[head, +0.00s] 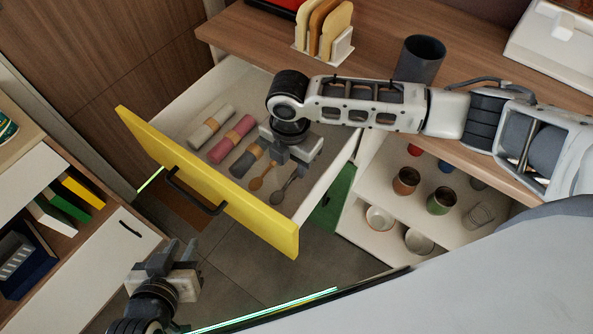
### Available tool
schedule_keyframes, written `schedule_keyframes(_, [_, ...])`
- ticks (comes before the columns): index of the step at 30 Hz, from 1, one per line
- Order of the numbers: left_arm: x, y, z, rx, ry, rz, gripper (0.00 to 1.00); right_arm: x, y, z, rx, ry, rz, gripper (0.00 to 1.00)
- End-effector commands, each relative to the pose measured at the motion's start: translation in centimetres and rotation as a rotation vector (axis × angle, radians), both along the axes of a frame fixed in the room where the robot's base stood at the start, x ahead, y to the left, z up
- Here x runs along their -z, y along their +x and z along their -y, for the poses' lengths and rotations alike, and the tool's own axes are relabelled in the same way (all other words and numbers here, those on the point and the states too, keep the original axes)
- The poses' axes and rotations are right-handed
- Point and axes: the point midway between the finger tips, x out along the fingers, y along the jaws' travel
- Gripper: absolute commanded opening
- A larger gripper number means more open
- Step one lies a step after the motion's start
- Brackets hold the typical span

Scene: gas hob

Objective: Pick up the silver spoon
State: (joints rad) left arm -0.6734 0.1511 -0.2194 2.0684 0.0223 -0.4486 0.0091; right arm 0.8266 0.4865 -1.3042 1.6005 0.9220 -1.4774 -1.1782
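The silver spoon (281,193) lies in the open drawer (170,122), towards its right side. Its handle runs up towards my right gripper and its upper end is partly hidden. My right gripper (290,166) is over the drawer, just above the spoon handles. I cannot tell whether its fingers are open or touch the silver spoon. A wooden spoon (257,183) lies just left of the silver one. My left gripper (181,247) is outside the drawer at the lower left. It is empty, with a gap between its fingers.
Rolled napkins (232,140) lie left of the spoons. The drawer has a yellow front (235,194) with a dark handle (192,193). A dark cup (420,58) and a toast rack (322,45) stand on the counter. Open shelves with several cups are at the right.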

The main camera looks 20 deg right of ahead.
Motion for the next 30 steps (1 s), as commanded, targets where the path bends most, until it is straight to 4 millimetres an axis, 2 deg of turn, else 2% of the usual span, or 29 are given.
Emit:
schedule_keyframes(4, [-0.3, 0.3, 0.1, -0.002, -0.004, 0.008, 0.24, 1.2, 0.1, 0.1, 0.002, -0.002, -0.001, 0.39])
schedule_keyframes(12, [-0.2, 0.4, 0.1, -0.004, -0.008, 0.012, 0.24, 4.9, 0.3, 0.3, 0.0, -0.001, -0.001, 0.39])
schedule_keyframes(21, [-0.3, 0.5, 0.1, -0.004, -0.009, 0.014, 0.24, 5.4, 0.4, 0.3, -0.001, 0.001, 0.001, 0.39])
schedule_keyframes(25, [-0.3, 0.5, 0.1, -0.004, -0.009, 0.014, 0.24, 5.3, 0.4, 0.3, 0.0, 0.0, 0.0, 0.03])
schedule_keyframes(26, [-0.3, 0.5, 0.1, -0.004, -0.009, 0.014, 0.24, 5.3, 0.4, 0.3, 0.0, 0.0, 0.0, 0.0])
schedule_keyframes(30, [-0.3, 0.5, 0.1, -0.004, -0.009, 0.014, 0.24, 5.3, 0.4, 0.3, 0.0, 0.001, 0.001, 0.0])
